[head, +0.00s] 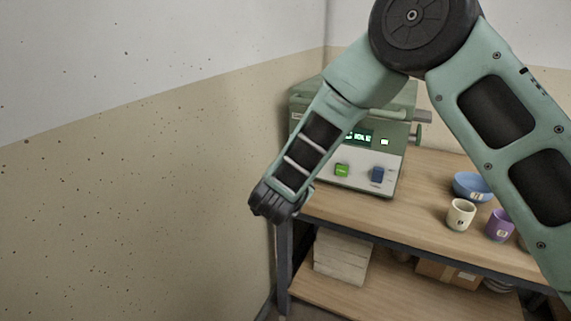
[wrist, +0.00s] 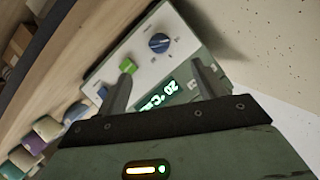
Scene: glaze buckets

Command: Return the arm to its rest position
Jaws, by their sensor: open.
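My gripper (wrist: 162,85) shows in the wrist view with its two fingers apart and nothing between them. The fingers point toward the front panel of a green and white machine. In the head view my arm reaches across the picture, bent, with its dark lower end in front of the machine's left side. The gripper's fingers cannot be made out there. The machine (head: 405,100) stands on the bench, with a lit display (head: 362,136), a green button (head: 342,170) and a blue knob (head: 377,175). The knob also shows in the wrist view (wrist: 159,43).
The wooden bench (head: 425,190) bears a blue bowl (head: 470,185), a cream cup (head: 460,214) and a purple cup (head: 499,226) at the right. White blocks (head: 342,258) and a cardboard box (head: 447,273) are on the lower shelf. A bare wall (head: 130,190) fills the left.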

